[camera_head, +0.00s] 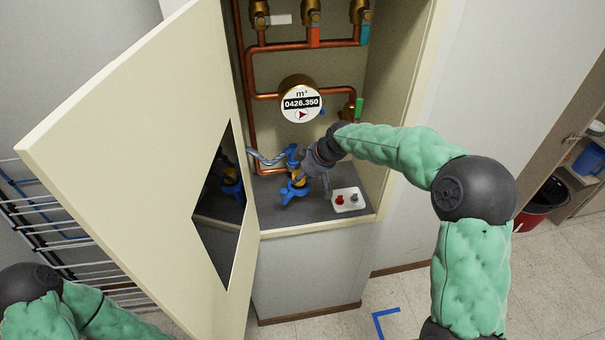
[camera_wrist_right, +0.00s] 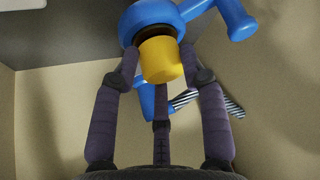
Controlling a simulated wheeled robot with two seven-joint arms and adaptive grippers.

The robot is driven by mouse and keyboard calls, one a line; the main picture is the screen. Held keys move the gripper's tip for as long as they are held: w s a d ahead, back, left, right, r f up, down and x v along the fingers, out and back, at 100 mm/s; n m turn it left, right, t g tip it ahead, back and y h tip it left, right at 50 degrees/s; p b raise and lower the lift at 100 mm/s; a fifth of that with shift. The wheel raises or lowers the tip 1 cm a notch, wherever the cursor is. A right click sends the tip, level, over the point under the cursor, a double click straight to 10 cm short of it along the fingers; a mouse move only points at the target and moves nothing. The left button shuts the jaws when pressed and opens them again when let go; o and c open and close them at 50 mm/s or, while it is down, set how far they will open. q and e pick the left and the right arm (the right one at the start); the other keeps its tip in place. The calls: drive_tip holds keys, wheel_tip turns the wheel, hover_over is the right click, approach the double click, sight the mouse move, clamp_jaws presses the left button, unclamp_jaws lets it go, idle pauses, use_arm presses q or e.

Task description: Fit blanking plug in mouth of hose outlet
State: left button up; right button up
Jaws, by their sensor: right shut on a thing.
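The hose outlet (camera_head: 290,193) is a blue fitting low in the open wall cabinet. The right wrist view shows its rounded blue body (camera_wrist_right: 140,15) and a blue arm reaching right. The blanking plug (camera_wrist_right: 160,60) is yellow and sits against the outlet's mouth, with a dark band between plug and blue rim. I cannot tell how deep it is. My right gripper (camera_wrist_right: 160,72) is shut on the plug, its dark fingers around it. In the head view this gripper (camera_head: 303,177) partly hides plug and outlet. My left gripper is out of view.
The cabinet door (camera_head: 130,130) stands open at left, its dark pane showing a blue and yellow image. Copper pipes (camera_head: 250,80) and a round meter (camera_head: 301,103) are behind. A striped hose (camera_head: 265,159) lies near the outlet. A small white tray (camera_head: 348,208) sits right.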

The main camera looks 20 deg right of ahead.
drive_tip(key=shift+f, duration=0.25)
drive_tip(key=o, duration=1.2)
drive_tip(key=v, duration=1.2)
